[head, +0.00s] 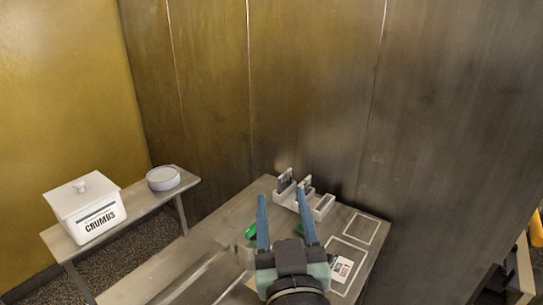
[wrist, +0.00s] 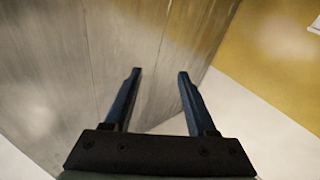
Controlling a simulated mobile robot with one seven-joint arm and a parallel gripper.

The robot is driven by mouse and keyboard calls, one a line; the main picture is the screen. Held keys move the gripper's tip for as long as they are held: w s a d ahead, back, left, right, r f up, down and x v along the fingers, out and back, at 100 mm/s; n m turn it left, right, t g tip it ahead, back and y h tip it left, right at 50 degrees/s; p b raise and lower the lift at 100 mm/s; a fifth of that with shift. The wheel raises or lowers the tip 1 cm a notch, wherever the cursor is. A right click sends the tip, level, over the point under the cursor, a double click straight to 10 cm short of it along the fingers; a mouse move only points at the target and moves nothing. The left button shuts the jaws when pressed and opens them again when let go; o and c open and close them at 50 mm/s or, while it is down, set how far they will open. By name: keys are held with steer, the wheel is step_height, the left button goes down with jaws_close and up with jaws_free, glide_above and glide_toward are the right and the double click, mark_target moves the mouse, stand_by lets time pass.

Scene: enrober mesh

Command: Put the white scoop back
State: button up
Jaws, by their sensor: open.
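I cannot make out a white scoop for sure in either view. A white holder (head: 323,207) with slots stands at the back of the grey table (head: 222,222), and grey flat pieces (head: 285,181) stick up from it. My gripper (head: 281,194) is open and empty, its two blue fingers reaching over the table towards the holder. The fingers hide part of the tabletop and of the holder's left side. In the wrist view my gripper (wrist: 159,73) has nothing between its fingers, with only a metal wall (wrist: 80,60) and a pale floor area beyond.
A printed card (head: 341,268) and white outlined rectangles (head: 361,229) are on the table's right part. Metal panels rise behind.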

steer(key=s+a+r+m+t, duration=0.1)
steer(key=s+r+t, duration=0.3)
steer(key=r, duration=1)
steer(key=s+r+m+t+h, duration=0.1)
steer(key=s+r+t, duration=0.3)
steer(key=r, duration=1.1)
steer(key=s, duration=0.3)
steer(key=shift+s+a+r, duration=0.2)
steer(key=shift+s+a, duration=0.1)
steer(key=shift+a, duration=0.05)
